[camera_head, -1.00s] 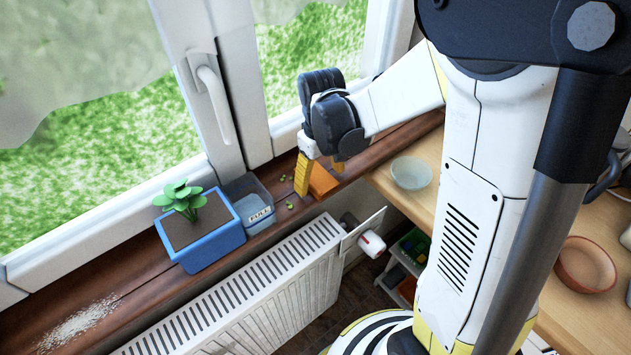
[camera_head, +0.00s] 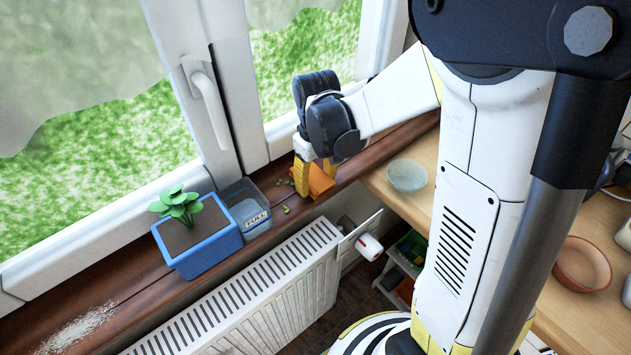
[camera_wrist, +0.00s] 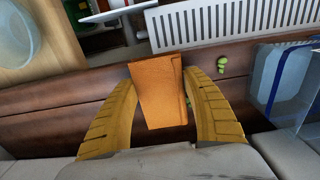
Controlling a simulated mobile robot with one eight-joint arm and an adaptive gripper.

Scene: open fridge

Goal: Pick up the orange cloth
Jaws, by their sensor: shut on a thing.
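The orange cloth (camera_head: 320,181) is on the dark wooden windowsill, near the corner where the sill meets the wooden counter. My gripper (camera_head: 313,186) is down at the sill with its yellow fingers around the cloth. In the wrist view the cloth (camera_wrist: 160,92) stands between the two yellow fingers of my gripper (camera_wrist: 163,108), which are shut on it.
Green bits (camera_head: 286,209) lie on the sill beside the cloth. A clear container (camera_head: 247,210) and a blue planter (camera_head: 200,243) stand left of it. A glass bowl (camera_head: 407,175) sits on the counter to the right. A white radiator (camera_head: 250,295) is below the sill.

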